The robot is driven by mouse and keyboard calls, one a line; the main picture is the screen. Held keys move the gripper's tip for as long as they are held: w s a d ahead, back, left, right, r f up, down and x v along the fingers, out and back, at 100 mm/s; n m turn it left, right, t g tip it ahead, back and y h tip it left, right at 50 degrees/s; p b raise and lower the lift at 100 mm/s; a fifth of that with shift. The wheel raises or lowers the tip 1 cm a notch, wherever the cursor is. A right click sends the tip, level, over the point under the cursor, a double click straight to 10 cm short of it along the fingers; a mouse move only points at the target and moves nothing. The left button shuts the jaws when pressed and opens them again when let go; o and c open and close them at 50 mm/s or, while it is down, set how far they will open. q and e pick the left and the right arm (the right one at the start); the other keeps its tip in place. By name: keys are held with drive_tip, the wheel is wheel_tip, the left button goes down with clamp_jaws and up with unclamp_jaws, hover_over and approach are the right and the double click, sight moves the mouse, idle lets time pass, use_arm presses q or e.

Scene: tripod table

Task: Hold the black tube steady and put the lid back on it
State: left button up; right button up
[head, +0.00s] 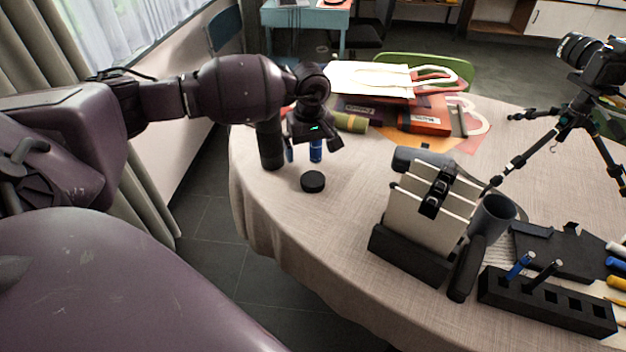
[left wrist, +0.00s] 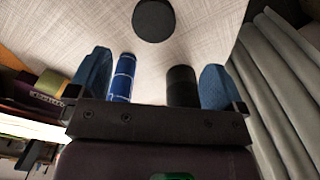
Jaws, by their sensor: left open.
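The black tube (head: 270,146) stands upright near the table's left edge in the head view. In the left wrist view the black tube (left wrist: 181,86) shows close to the right finger. The round black lid (head: 312,182) lies flat on the table, apart from the tube, nearer to me. The lid also shows at the top of the left wrist view (left wrist: 153,20). My left gripper (head: 305,148) is open with blue fingers, beside the tube and behind the lid. Nothing is held between its fingers (left wrist: 157,88). My right gripper is out of view.
A blue cylinder with pale lines (left wrist: 122,78) stands near the left finger in the wrist view. A green roll (head: 350,122) and bags lie behind. A black holder (head: 408,255), a cup (head: 493,218) and a tripod (head: 560,125) are right. Table around the lid is clear.

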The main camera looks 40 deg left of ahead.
use_arm(q)
hover_over(313, 180)
drive_tip(key=f, duration=0.4)
drive_tip(key=shift+s+a+f+b, duration=0.1)
drive_tip(key=shift+s+f+b, duration=0.2)
drive_tip(key=shift+s+f, duration=0.1)
drive_tip(key=shift+w+f, duration=0.1)
drive_tip(key=shift+f, duration=0.2)
drive_tip(key=f, duration=0.4)
drive_tip(key=shift+w+f+b, duration=0.25)
drive_tip(key=shift+w+b, duration=0.1)
drive_tip(key=shift+b, duration=0.05)
drive_tip(key=shift+f, duration=0.45)
drive_tip(key=shift+r, duration=0.1)
